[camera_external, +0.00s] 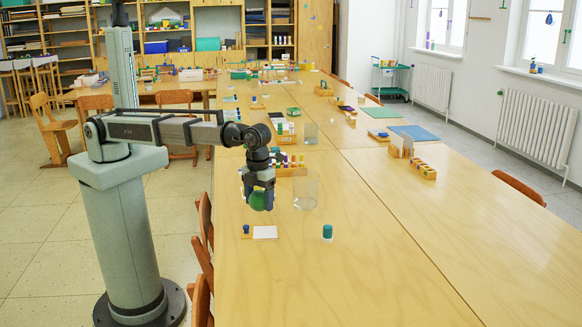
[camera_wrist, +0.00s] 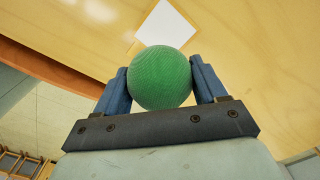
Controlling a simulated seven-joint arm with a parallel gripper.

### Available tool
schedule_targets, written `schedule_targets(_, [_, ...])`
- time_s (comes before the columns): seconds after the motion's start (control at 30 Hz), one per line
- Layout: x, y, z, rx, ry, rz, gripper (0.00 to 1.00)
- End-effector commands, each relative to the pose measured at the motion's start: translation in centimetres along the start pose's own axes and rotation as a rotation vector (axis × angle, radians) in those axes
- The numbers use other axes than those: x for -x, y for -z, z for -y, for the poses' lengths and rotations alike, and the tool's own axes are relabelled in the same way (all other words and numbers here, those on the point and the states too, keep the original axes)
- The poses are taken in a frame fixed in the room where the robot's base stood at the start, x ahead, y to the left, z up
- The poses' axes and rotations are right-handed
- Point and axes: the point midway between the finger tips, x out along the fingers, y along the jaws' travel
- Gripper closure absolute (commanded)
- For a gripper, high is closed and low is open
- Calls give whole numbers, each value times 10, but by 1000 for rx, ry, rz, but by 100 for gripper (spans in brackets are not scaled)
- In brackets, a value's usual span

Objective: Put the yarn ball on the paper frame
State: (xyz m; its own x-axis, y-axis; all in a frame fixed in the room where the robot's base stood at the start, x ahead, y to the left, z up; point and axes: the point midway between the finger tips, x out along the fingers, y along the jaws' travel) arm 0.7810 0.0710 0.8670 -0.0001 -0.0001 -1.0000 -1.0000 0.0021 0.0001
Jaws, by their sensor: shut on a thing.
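My gripper (camera_external: 259,197) is shut on the green yarn ball (camera_external: 257,201) and holds it above the table near its left edge. In the wrist view the ball (camera_wrist: 161,79) sits between the two blue fingers of my gripper (camera_wrist: 160,70). A flat white piece, which looks like the paper frame (camera_external: 265,232), lies on the table below and a little in front of the ball. In the wrist view the white piece (camera_wrist: 168,22) shows just beyond the ball, which is apart from it and partly covers its near corner.
A small blue-topped item (camera_external: 246,230) stands just left of the white piece. A teal-capped jar (camera_external: 327,232) stands to its right. A clear glass container (camera_external: 305,190) is close to the right of my gripper, with a wooden rack (camera_external: 291,171) behind. The front table area is clear.

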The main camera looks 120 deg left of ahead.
Motion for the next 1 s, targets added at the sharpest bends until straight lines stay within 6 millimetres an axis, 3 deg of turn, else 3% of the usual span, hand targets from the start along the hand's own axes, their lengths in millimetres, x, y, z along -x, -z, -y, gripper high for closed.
schedule_targets(0.2, [-36,0,-1,1,-2,0,59])
schedule_targets(0.7, [-82,0,0,1,-1,0,59])
schedule_targets(1.0, [-84,0,0,1,0,0,59])
